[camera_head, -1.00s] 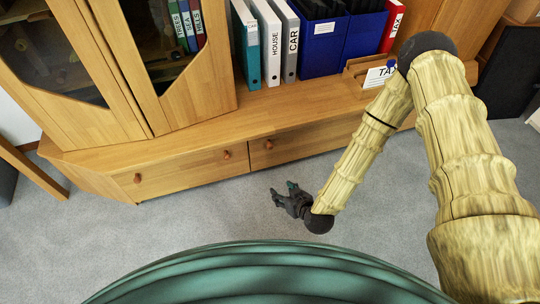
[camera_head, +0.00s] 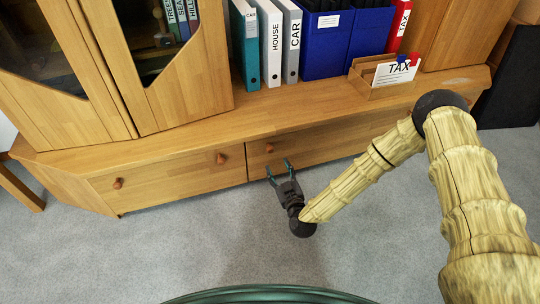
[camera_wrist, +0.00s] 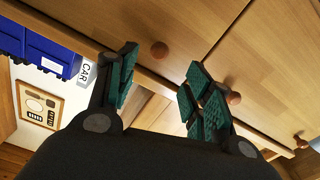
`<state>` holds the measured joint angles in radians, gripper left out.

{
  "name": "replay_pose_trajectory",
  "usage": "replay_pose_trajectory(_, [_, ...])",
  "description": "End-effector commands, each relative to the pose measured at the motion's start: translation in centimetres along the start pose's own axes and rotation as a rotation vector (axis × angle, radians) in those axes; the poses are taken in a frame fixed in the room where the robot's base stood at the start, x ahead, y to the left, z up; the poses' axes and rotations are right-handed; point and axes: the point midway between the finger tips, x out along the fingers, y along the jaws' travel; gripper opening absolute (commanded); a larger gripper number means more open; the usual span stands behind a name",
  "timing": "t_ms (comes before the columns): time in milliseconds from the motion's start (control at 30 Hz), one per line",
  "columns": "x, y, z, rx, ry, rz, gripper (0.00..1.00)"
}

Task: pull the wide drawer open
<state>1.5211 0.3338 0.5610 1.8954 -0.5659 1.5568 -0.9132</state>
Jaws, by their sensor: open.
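The low wooden cabinet has two closed drawers side by side. The right drawer (camera_head: 325,143) looks the longer one and is partly hidden behind my arm. Its round brown knob (camera_head: 269,147) sits near its left end; the knob also shows in the wrist view (camera_wrist: 159,49). The left drawer (camera_head: 165,183) has two knobs. My gripper (camera_head: 278,167) is open and empty, just in front of the right drawer and below its knob in the head view. In the wrist view my gripper's fingers (camera_wrist: 161,60) stand either side of that knob's line, with the knob beyond them, apparently untouched.
Binders (camera_head: 270,42), blue file boxes (camera_head: 327,42) and a wooden card holder (camera_head: 385,88) stand on the cabinet top. Glass-fronted doors (camera_head: 150,50) rise at the left. Grey carpet (camera_head: 200,250) in front of the drawers is clear.

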Motion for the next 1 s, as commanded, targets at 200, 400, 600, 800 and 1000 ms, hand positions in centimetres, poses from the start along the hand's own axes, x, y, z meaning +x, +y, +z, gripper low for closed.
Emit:
replay_pose_trajectory(200, [1.9,0.0,0.2,-0.002,0.003,0.004,0.51])
replay_pose_trajectory(400, [5.2,0.1,0.3,-0.001,0.004,0.004,0.51])
replay_pose_trajectory(600, [8.2,0.1,0.3,-0.001,0.003,0.004,0.51])
replay_pose_trajectory(800, [10.1,0.1,0.2,-0.002,0.001,0.002,0.51])
replay_pose_trajectory(1000, [10.7,0.1,0.0,-0.001,0.001,0.002,0.51])
